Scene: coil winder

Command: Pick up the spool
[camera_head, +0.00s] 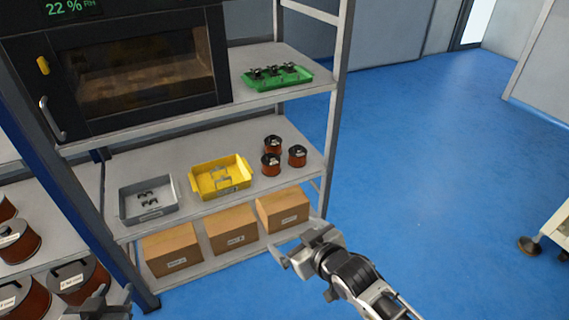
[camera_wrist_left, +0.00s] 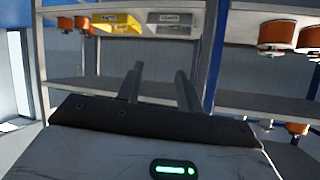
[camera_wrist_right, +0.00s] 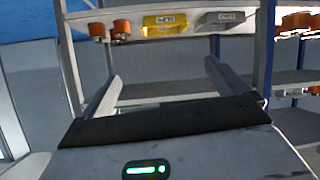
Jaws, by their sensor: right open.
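Three small copper-wound spools with black tops stand on the middle shelf, right of the yellow bin: a back one (camera_head: 272,143), a front one (camera_head: 270,165) and a right one (camera_head: 297,156). Larger copper spools (camera_head: 80,281) with labelled tops stand on the rack at the lower left. My right gripper (camera_head: 298,249) is open and empty, in front of and below the small spools; its spread fingers show in the right wrist view (camera_wrist_right: 160,70). My left gripper (camera_head: 98,302) is near the large spools, partly cut off. In the left wrist view (camera_wrist_left: 160,70) its fingers are apart with nothing between.
A grey bin (camera_head: 127,212) with small dark parts and a yellow bin (camera_head: 203,192) share the middle shelf. Cardboard boxes (camera_head: 232,240) stand below. A green tray (camera_head: 262,86) and an oven (camera_head: 140,75) are above.

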